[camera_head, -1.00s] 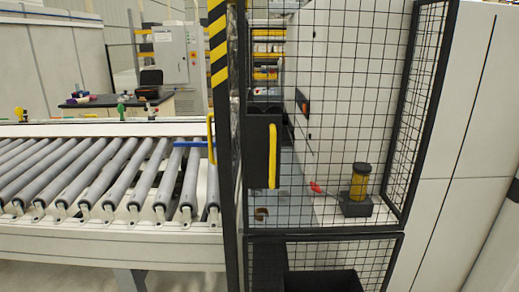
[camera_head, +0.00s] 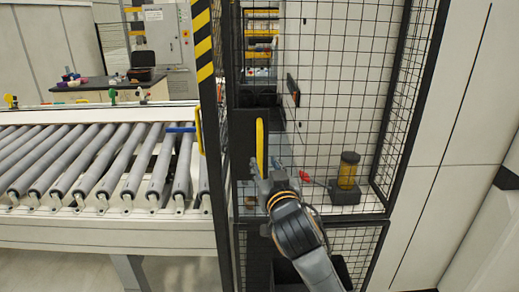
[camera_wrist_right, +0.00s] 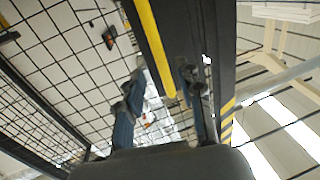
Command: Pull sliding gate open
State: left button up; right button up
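The sliding gate is a black wire-mesh panel (camera_head: 330,75) in a dark frame. Its upright yellow handle (camera_head: 260,143) sits on a black plate (camera_head: 240,145). My right gripper (camera_head: 266,178) is at the handle's lower end, and hides part of it in the head view. In the right wrist view my right gripper (camera_wrist_right: 163,98) has its two fingers apart, with the lower part of the yellow handle (camera_wrist_right: 152,40) running down between them. I see no clear contact with either finger. My left gripper is not in view.
A roller conveyor (camera_head: 110,160) lies left of the black-and-yellow striped post (camera_head: 203,45). A second yellow handle (camera_head: 199,130) is on that post. Behind the mesh stands a yellow cylinder on a dark base (camera_head: 346,180). A pale wall panel (camera_head: 460,120) is at the right.

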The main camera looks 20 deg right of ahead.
aim_at(260, 155)
jog(key=w, duration=0.2)
jog(key=w+p, duration=0.1)
jog(key=w, duration=0.3)
jog(key=shift+w+d, duration=0.25)
jog(key=shift+d, duration=0.05)
grip_shut()
